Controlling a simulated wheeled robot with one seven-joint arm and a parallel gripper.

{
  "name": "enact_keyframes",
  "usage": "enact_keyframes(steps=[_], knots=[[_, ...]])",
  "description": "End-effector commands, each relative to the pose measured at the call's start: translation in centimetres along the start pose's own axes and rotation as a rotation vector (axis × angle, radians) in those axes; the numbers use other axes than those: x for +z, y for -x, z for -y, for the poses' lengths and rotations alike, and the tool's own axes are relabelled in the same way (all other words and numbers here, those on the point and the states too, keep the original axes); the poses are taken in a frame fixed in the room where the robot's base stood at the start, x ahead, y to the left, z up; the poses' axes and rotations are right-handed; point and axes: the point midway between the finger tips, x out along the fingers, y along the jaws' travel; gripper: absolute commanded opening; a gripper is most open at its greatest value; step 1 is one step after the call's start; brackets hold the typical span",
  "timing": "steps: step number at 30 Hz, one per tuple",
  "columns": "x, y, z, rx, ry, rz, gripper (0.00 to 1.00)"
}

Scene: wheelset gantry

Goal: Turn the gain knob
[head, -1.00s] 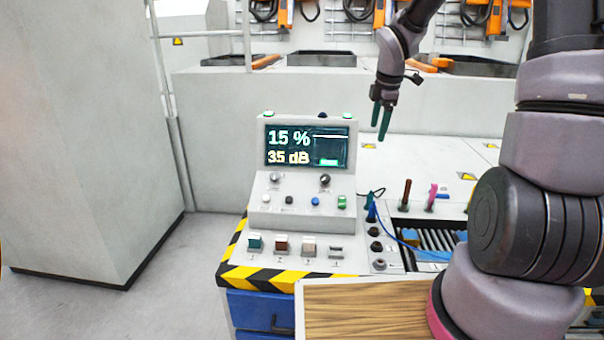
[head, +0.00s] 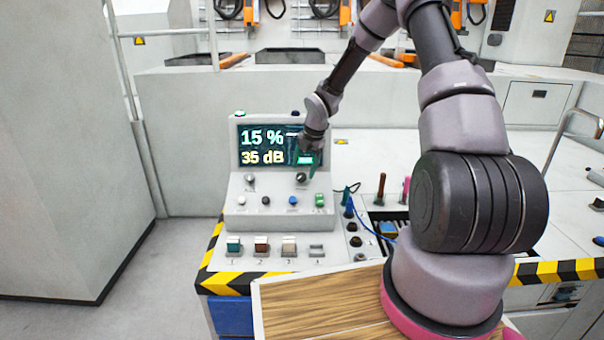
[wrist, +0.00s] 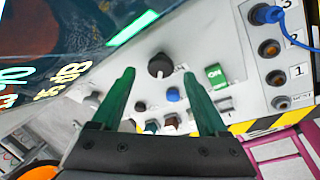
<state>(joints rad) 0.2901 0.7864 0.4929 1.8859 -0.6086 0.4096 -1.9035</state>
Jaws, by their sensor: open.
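The console (head: 240,212) has a screen (head: 268,146) reading 15 % and 35 dB. Below it are two knobs: a dark right knob (head: 301,178) and a left knob (head: 250,180). Their labels are too small to read, so I cannot tell by label which is the gain knob. My gripper (head: 307,163) is at the right knob, in front of the screen's lower right. In the wrist view the black right knob (wrist: 160,66) shows between and just beyond the open, green fingertips (wrist: 158,74). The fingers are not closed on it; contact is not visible.
A row of small buttons, including a green ON switch (wrist: 216,76), lies just below the knobs. Coloured switches (head: 261,244) line the console's front. Sockets with a blue cable (wrist: 268,14) are to the right. A wooden board (head: 320,305) is in front.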

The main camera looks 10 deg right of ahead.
Motion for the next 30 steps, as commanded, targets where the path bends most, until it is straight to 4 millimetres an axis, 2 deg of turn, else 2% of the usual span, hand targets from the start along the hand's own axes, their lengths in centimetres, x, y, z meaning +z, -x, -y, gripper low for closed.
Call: enact_keyframes(steps=[3,6,16,17,18,22,23,30], knots=[[-0.1,-1.6,0.0,-0.002,0.001,-0.002,0.77],[0.0,-2.4,0.0,0.0,0.0,0.0,0.77],[0.0,-2.7,0.0,0.0,-0.001,0.001,0.77],[0.0,-2.7,0.0,0.0,-0.001,0.001,0.69],[0.0,-2.7,0.0,0.0,-0.001,0.001,0.54],[0.0,-2.7,0.0,0.0,-0.001,0.001,0.04],[0.0,-2.7,0.0,0.0,-0.001,0.001,0.0],[0.0,-2.7,0.1,0.005,-0.016,0.0,0.0]])
